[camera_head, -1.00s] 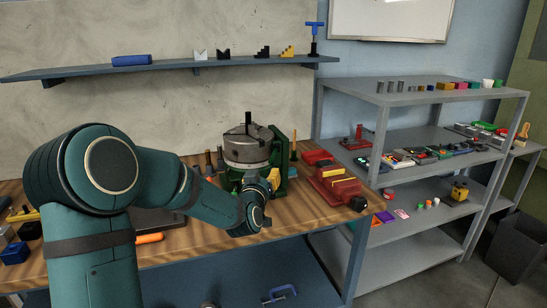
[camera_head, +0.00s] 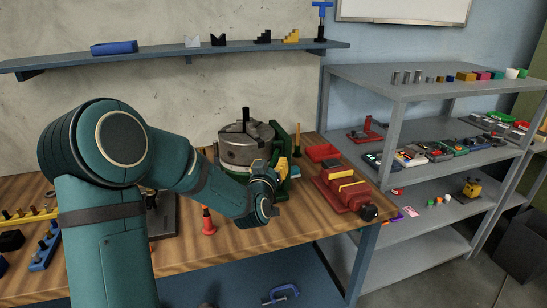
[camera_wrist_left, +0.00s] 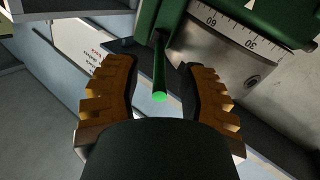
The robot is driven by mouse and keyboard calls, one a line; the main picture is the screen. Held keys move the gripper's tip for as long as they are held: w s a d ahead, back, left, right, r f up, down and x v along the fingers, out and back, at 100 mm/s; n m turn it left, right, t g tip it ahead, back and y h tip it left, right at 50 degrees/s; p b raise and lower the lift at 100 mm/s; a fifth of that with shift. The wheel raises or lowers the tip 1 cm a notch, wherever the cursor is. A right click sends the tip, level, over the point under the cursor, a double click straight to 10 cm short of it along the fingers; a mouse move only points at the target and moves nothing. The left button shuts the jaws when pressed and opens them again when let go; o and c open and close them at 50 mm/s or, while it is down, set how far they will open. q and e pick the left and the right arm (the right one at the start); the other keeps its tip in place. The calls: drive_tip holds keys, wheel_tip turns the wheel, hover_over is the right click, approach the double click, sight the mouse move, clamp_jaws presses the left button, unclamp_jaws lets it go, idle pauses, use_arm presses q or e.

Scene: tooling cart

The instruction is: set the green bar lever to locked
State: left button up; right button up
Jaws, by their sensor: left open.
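The green bar lever (camera_wrist_left: 160,65) shows in the left wrist view as a dark green rod with a bright green tip. It hangs from a green machine body (camera_wrist_left: 255,15) beside a grey degree scale (camera_wrist_left: 215,45). My left gripper (camera_wrist_left: 161,80) is open, with its orange-backed fingers on either side of the lever and gaps between. In the head view, my left gripper (camera_head: 279,170) is in front of the green machine (camera_head: 283,148) with its grey round chuck (camera_head: 243,144); the lever cannot be made out there. My right gripper is not in view.
A red vise (camera_head: 342,186) stands right of the machine on the wooden bench (camera_head: 290,225). A red-orange tool (camera_head: 208,222) stands near my left forearm. A grey shelf rack (camera_head: 395,115) with small parts is at the right. A wall shelf (camera_head: 170,58) runs above.

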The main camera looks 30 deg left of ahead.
use_arm(q)
drive_tip(key=shift+w+a, duration=0.1)
drive_tip(key=shift+w, duration=0.2)
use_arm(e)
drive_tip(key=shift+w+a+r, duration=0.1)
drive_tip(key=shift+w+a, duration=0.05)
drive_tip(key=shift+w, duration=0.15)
use_arm(q)
clamp_jaws()
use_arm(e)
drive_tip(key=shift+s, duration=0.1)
